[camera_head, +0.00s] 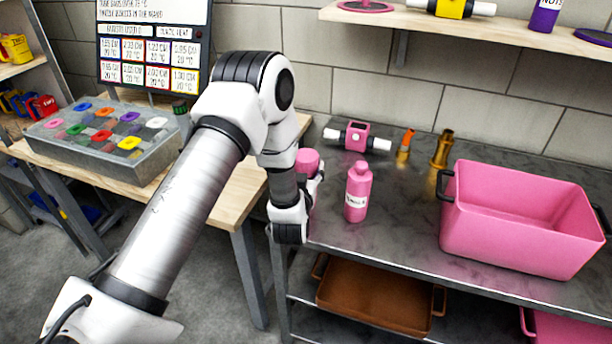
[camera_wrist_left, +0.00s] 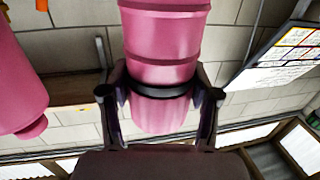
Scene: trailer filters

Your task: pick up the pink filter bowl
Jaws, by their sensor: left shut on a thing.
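My left gripper (camera_head: 314,184) is at the left end of the grey metal table. It is shut on the pink filter bowl (camera_head: 307,160), whose pink top shows above the gripper while the arm hides much of the rest. In the left wrist view the bowl (camera_wrist_left: 165,45) is a pink ribbed cylinder with a dark band, between the two dark fingers of the gripper (camera_wrist_left: 159,95). I cannot tell whether the bowl touches the table. My right gripper is not in view.
A pink labelled bottle (camera_head: 357,194) stands close to the right of the gripper. Behind it are a pink filter head (camera_head: 357,138) with white pipe ends and brass fittings (camera_head: 442,150). A large pink crate (camera_head: 520,225) stands at the right. A wooden bench with a grey organizer (camera_head: 150,160) is at the left.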

